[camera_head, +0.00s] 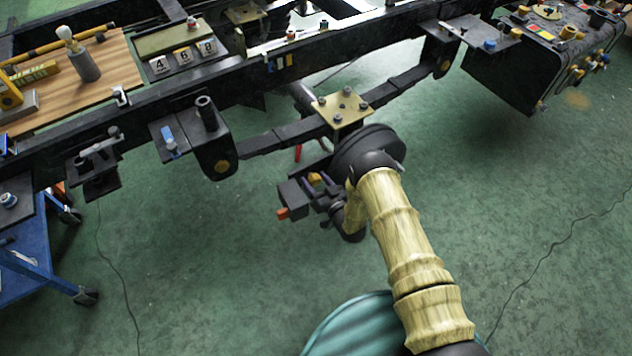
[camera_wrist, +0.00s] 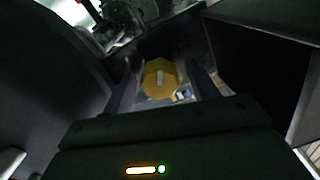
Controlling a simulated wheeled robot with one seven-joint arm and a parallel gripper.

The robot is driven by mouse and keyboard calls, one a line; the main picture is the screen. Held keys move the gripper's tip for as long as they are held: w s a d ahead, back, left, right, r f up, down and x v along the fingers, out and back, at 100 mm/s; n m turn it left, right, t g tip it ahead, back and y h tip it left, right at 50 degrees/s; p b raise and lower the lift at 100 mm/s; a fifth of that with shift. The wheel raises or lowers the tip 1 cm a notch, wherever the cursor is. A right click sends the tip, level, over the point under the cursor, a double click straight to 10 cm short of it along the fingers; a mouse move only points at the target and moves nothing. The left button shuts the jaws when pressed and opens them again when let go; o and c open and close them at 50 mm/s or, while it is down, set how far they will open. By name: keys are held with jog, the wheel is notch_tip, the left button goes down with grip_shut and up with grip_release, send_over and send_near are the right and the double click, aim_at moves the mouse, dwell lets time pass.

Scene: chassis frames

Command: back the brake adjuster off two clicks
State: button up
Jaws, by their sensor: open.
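The brake adjuster appears to be the yellow, many-sided knob (camera_wrist: 160,77) in the wrist view, with a pale slot-like mark across its face. My gripper (camera_wrist: 164,86) is open, with one dark finger on each side of the knob. Gaps show beside the knob; whether either finger touches it I cannot tell. In the head view my gripper (camera_head: 322,193) is a dark cluster beside the large dark round drum (camera_head: 362,150), under the leaf spring. A small orange-yellow spot shows there, too small to identify. My arm hides part of the drum.
The dark chassis rail (camera_head: 365,37) and leaf spring (camera_head: 276,138) run above my gripper. A brass plate (camera_head: 341,108) with bolts sits over the drum. A blue trolley (camera_head: 27,245) stands at left.

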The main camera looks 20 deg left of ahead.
jog(key=c, duration=1)
jog(key=shift+n, duration=0.3)
jog(key=n+p, duration=0.1)
jog(key=n, duration=0.4)
jog(key=shift+n+p, duration=0.4)
jog(key=n+p, duration=0.1)
jog(key=n, duration=0.4)
jog(key=shift+n, duration=0.4)
jog(key=shift+s, duration=0.1)
jog(key=o, duration=1)
jog(key=shift+d, duration=0.1)
